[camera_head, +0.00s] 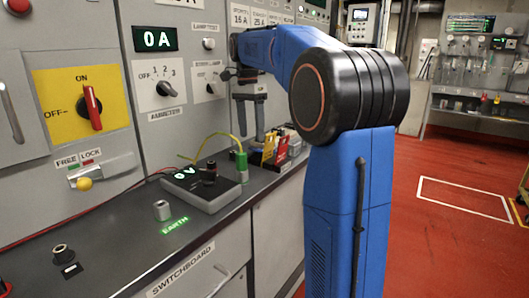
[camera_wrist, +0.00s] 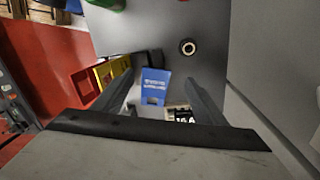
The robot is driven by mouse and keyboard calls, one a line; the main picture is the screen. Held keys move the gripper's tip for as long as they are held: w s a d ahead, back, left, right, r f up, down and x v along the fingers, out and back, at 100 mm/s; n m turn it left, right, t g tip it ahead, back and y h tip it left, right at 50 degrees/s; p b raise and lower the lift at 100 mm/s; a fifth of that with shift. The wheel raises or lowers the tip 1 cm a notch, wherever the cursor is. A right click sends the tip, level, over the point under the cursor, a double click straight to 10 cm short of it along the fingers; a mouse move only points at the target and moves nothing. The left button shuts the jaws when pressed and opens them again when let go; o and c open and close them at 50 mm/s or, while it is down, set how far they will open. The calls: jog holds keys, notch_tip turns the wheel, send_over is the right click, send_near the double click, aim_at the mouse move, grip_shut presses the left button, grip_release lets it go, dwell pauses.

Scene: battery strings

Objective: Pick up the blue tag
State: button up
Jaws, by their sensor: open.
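The blue tag (camera_wrist: 154,86) with white lettering and a cut-out near its lower edge shows in the wrist view. It lies between the two dark fingers of my gripper (camera_wrist: 160,82) in that picture. The fingers are apart, and I see no contact with the tag. In the head view my gripper (camera_head: 251,125) points down over the worktop, by the group of coloured tags. I cannot make out the blue tag clearly there, as the fingers and other tags crowd it.
A yellow tag (camera_head: 269,147) and a red tag (camera_head: 283,152) stand close by. A pale tag with black print (camera_wrist: 182,114) lies near the blue one. A green clamp (camera_head: 241,164) with a cable and a meter box (camera_head: 205,192) stand left. The switchboard panel rises behind.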

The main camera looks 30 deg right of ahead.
aim_at(254, 149)
jog(key=shift+s, duration=0.2)
jog(key=shift+s+f, duration=0.2)
jog(key=shift+f, duration=1)
jog(key=shift+s+f, duration=0.15)
jog(key=shift+f, duration=1.05)
jog(key=c, duration=1.2)
notch_tip(254, 149, up, 10)
jog(key=shift+r, duration=0.1)
